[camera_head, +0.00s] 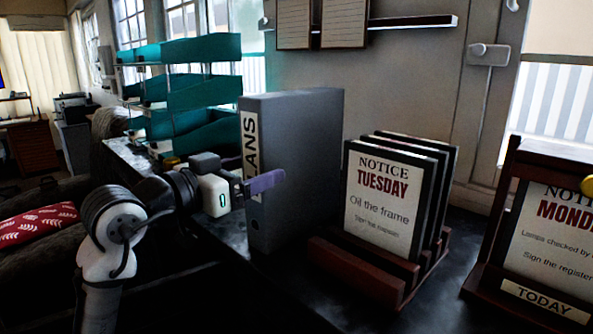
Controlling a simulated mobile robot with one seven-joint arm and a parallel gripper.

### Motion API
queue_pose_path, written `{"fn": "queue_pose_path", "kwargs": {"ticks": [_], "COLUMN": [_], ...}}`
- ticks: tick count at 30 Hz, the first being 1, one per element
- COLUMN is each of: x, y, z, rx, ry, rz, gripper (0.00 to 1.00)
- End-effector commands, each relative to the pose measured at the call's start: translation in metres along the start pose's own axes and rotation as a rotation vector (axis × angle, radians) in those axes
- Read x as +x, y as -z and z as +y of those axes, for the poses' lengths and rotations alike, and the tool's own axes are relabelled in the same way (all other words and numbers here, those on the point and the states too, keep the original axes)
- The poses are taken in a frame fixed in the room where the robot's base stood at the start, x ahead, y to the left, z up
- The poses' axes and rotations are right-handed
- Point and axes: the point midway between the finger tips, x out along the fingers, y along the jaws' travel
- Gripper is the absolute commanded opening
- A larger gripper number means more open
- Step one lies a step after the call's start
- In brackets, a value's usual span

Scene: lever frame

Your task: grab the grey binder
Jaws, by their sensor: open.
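The grey binder (301,150) stands upright on the dark counter, its spine with a white label ending in "LANS" facing left. My gripper (262,183) reaches in from the left at the spine. The gripper is open; I cannot tell if the visible finger touches the binder.
A wooden rack (369,270) with several framed notices, the front one reading "TUESDAY", stands close right of the binder. A second notice frame (545,240) with a "TODAY" plate stands farther right. Teal letter trays (203,90) are behind left. A sofa with a red cushion (45,217) is left.

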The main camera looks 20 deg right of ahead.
Motion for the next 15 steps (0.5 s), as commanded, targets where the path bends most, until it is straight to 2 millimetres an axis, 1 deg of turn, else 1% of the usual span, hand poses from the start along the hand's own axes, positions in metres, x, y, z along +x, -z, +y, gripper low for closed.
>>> {"fn": "queue_pose_path", "kwargs": {"ticks": [1, 5, 8, 12, 15], "x": [0.006, 0.014, 0.023, 0.044, 0.057], "y": [0.001, 0.001, 0.001, -0.001, -0.003], "z": [0.0, 0.0, -0.003, -0.008, -0.008], "rx": [0.0, 0.0, -0.001, -0.001, 0.0], "ry": [-0.001, 0.0, 0.0, 0.0, 0.0], "rz": [-0.001, 0.001, -0.001, -0.001, 0.0], "gripper": [0.78, 0.78, 0.78, 0.78, 0.78]}}
